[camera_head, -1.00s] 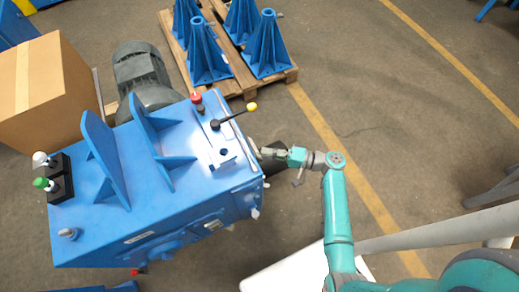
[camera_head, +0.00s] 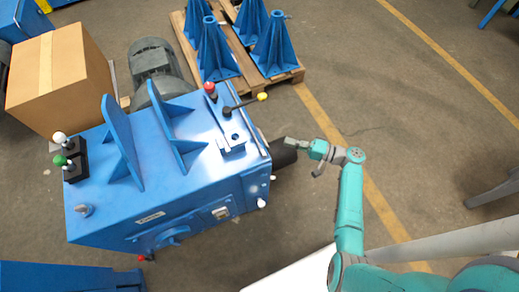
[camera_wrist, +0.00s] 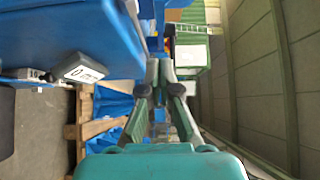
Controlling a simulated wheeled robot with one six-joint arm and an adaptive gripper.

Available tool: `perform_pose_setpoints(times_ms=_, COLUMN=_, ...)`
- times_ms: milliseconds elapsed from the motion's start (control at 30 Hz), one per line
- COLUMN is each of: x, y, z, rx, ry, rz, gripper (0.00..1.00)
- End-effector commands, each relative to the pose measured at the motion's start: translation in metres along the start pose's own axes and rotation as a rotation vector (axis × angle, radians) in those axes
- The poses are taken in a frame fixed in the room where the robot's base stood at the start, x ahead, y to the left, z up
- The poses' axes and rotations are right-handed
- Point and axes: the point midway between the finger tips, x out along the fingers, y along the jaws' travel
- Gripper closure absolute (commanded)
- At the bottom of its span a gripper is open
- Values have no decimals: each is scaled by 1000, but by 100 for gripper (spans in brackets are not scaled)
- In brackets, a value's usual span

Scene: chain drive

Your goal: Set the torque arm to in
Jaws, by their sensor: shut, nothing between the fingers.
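The blue machine housing (camera_head: 120,205) stands at the left in the head view. A black lever with a yellow knob (camera_head: 262,97) lies across its top near the right edge, pointing right. A red-knobbed black post (camera_head: 211,90) stands beside the lever's pivot. I cannot tell for sure which part is the torque arm. My gripper (camera_head: 287,143) is shut and empty, just right of the housing's right side and apart from the lever. Its closed fingers also show in the wrist view (camera_wrist: 159,85), with blue housing at the left.
A dark cylinder (camera_head: 283,156) juts from the housing beneath my gripper. A grey motor (camera_head: 155,70) and cardboard box (camera_head: 60,85) stand behind. Blue stands sit on a pallet (camera_head: 298,76). White- and green-knobbed switches (camera_head: 66,161) are at the left. Floor to the right is mostly clear.

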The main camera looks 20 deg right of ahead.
Motion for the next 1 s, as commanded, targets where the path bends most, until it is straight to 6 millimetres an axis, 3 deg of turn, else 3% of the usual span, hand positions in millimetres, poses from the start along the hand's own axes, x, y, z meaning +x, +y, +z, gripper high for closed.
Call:
perform_pose_setpoints(times_ms=167, x=17, y=0, z=-1, rx=-1, ry=-2, rz=-1, gripper=100)
perform_pose_setpoints(times_ms=633, x=102, y=-1, z=0, rx=0, ry=-4, rz=0, gripper=100)
perform_pose_setpoints(times_ms=1000, x=126, y=0, z=26, rx=0, ry=1, rz=0, gripper=100)
